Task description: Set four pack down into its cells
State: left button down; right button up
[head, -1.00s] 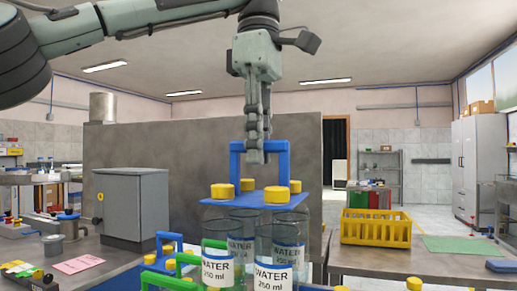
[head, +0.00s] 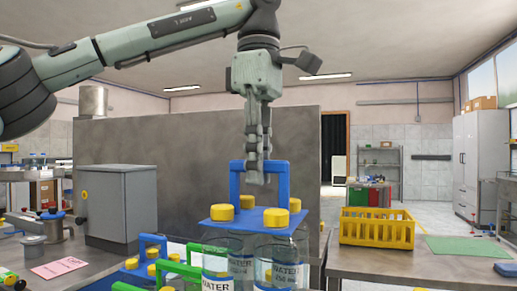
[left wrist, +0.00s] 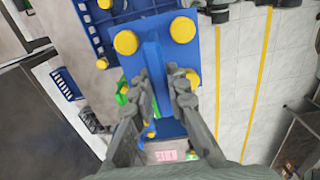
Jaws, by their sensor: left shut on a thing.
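The four pack (head: 250,217) is a blue plate with an upright blue handle, yellow caps and clear bottles labelled WATER (head: 287,272) below it. My left gripper (head: 257,178) is shut on the handle from above; the pack hangs upright and level. The bottles' lower ends are cut off by the bottom edge in the head view. In the left wrist view the gripper (left wrist: 163,90) sits over the blue plate (left wrist: 163,50). A blue crate with slots (left wrist: 100,14) lies beside and partly behind the plate. The cells under the pack are hidden. My right gripper is not in view.
Another blue carrier (head: 152,241) and a green-handled one (head: 181,269) stand low, left of the pack. A grey cabinet (head: 118,205) stands on the left bench. A yellow crate (head: 377,231) and green mat (head: 464,249) lie on the right table. A grey partition (head: 200,150) stands behind.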

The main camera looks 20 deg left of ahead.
aim_at(258, 216)
pick_arm(q)
jog(key=shift+f, duration=5.55)
jog(key=shift+f+b, duration=2.6)
jog(key=shift+f, duration=1.05)
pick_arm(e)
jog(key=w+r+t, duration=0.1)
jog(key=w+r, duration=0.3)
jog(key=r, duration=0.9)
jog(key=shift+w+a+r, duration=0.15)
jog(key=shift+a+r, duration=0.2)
